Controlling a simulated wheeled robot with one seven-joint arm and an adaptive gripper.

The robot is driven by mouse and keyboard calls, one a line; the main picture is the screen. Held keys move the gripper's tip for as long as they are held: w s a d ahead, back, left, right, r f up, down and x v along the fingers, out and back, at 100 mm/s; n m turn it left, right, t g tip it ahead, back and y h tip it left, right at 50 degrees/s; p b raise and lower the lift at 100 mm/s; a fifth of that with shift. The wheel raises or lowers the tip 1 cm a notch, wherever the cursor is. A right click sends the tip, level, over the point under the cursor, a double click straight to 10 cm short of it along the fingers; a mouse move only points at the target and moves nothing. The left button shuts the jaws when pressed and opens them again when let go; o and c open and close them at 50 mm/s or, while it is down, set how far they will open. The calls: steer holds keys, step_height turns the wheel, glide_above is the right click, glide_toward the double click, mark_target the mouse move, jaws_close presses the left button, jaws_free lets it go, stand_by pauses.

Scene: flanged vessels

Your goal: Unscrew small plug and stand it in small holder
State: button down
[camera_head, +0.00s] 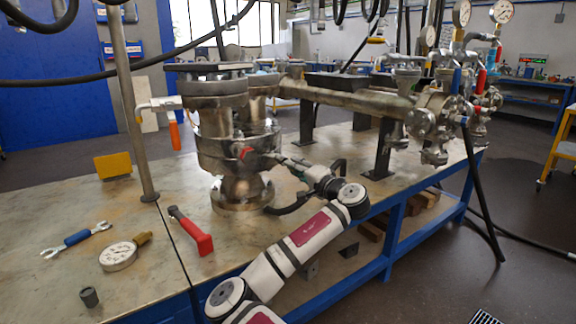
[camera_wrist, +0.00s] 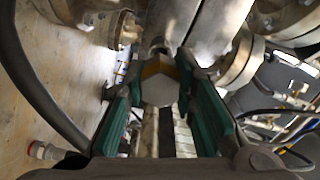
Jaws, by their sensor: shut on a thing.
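A small hex plug with a pale face and brassy yellow sides (camera_wrist: 158,86) sits between the green finger pads of my gripper (camera_wrist: 160,92) in the wrist view. The pads are shut on it. Its far end meets or lies close to a grey metal fitting (camera_wrist: 158,46); I cannot tell whether it is still threaded in. In the head view my gripper (camera_head: 285,160) reaches against the right side of the flanged metal vessel (camera_head: 222,148), and the plug is too small to make out there. I cannot surely identify the small holder; a dark short cylinder (camera_head: 89,297) stands on the bench's front left.
On the bench (camera_head: 150,220) lie a red-handled tool (camera_head: 192,232), a gauge (camera_head: 118,256) and a blue-handled wrench (camera_head: 76,238). A yellow block (camera_head: 113,165) and a metal post (camera_head: 128,110) stand left of the vessel. Pipework with valves (camera_head: 430,110) fills the right side.

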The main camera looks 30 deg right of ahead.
steer(key=shift+s, duration=2)
